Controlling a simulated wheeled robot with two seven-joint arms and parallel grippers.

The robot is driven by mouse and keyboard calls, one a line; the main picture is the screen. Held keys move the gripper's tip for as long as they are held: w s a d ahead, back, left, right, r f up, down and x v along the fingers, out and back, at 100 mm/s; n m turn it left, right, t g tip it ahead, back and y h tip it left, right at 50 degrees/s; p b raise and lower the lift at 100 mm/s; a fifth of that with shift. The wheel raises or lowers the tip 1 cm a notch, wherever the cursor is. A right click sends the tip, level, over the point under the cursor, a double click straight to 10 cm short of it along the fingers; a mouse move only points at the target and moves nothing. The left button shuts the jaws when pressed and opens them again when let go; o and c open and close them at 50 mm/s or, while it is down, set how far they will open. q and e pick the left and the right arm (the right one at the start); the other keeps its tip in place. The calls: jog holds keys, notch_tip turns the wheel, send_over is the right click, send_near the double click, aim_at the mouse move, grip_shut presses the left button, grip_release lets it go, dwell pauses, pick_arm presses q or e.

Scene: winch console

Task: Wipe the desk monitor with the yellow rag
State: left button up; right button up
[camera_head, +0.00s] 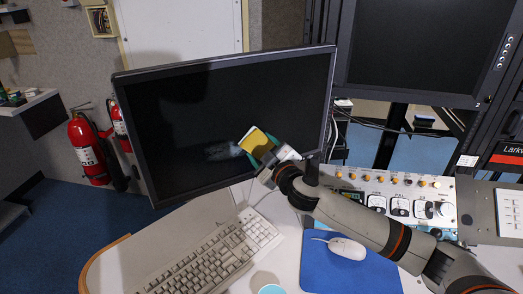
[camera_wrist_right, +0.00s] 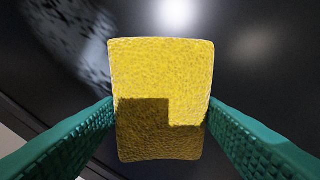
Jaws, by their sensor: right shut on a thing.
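The desk monitor (camera_head: 215,120) stands tilted in the picture at the middle of the desk, its dark screen facing me. A pale smudge (camera_head: 218,151) shows on the lower middle of the screen, and it also shows in the right wrist view (camera_wrist_right: 78,45) at upper left. My right gripper (camera_head: 262,155) is shut on the yellow rag (camera_head: 258,141), in front of the lower right part of the screen, just right of the smudge. In the right wrist view the rag (camera_wrist_right: 160,85) sits between the green fingers. I cannot tell whether it touches the screen. My left gripper is not in view.
A white keyboard (camera_head: 215,258) lies below the monitor. A white mouse (camera_head: 346,248) rests on a blue mat (camera_head: 330,270) under my right arm. A control panel (camera_head: 400,203) with knobs and gauges is at right, below a second monitor (camera_head: 425,45).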

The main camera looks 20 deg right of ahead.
aim_at(208, 156)
jog(key=shift+s+a+p, duration=0.15)
jog(key=shift+a+p, duration=0.05)
jog(key=shift+a, duration=1.65)
jog(key=shift+s+a+p, duration=0.1)
jog(key=shift+a+p, duration=0.05)
jog(key=shift+a, duration=1.65)
jog(key=shift+s+a, duration=0.2)
jog(key=shift+a, duration=3.1)
jog(key=shift+s, duration=0.1)
jog(key=shift+s, duration=0.55)
jog(key=shift+s+d+p, duration=0.2)
jog(key=shift+s+p, duration=0.3)
jog(key=shift+s, duration=1.8)
jog(key=s, duration=0.3)
jog(key=shift+d, duration=0.1)
